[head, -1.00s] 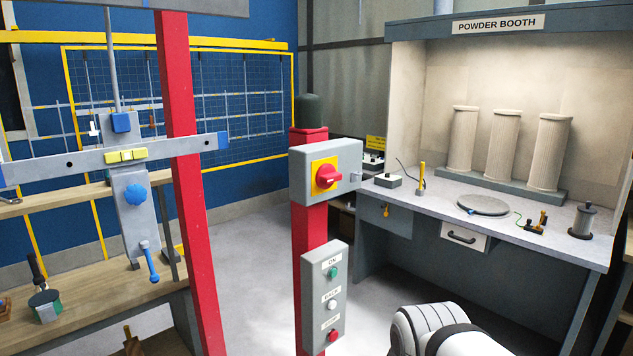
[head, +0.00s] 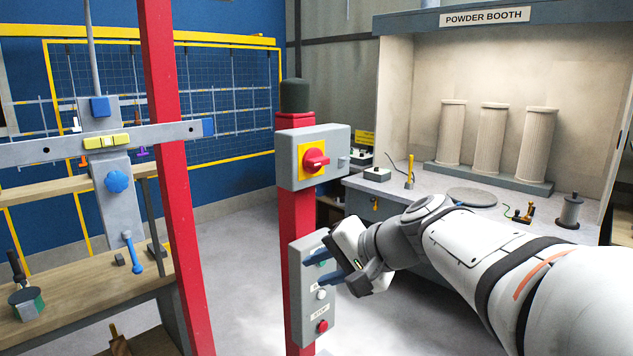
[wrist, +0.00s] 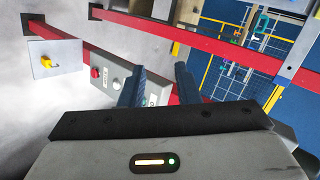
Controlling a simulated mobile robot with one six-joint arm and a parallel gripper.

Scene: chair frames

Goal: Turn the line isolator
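The line isolator is a red rotary knob (head: 315,161) on a yellow plate, on the front of a grey box (head: 340,150) on the red post (head: 300,215). My gripper (head: 313,268) is below the knob, in front of the push-button panel (head: 299,265), and apart from the knob. Its two blue fingers are spread with nothing between them. They also show apart in the wrist view (wrist: 158,84), over the panel (wrist: 108,78). The knob is not visible in the wrist view. The gripper covers part of the panel's upper buttons in the head view.
A second red post (head: 175,200) and a wooden bench (head: 80,300) stand left. The powder booth's table (head: 420,185) is behind my arm, holding cylinders and small tools. In the wrist view, a pale plate with a yellow part (wrist: 49,61) shows beyond the button panel.

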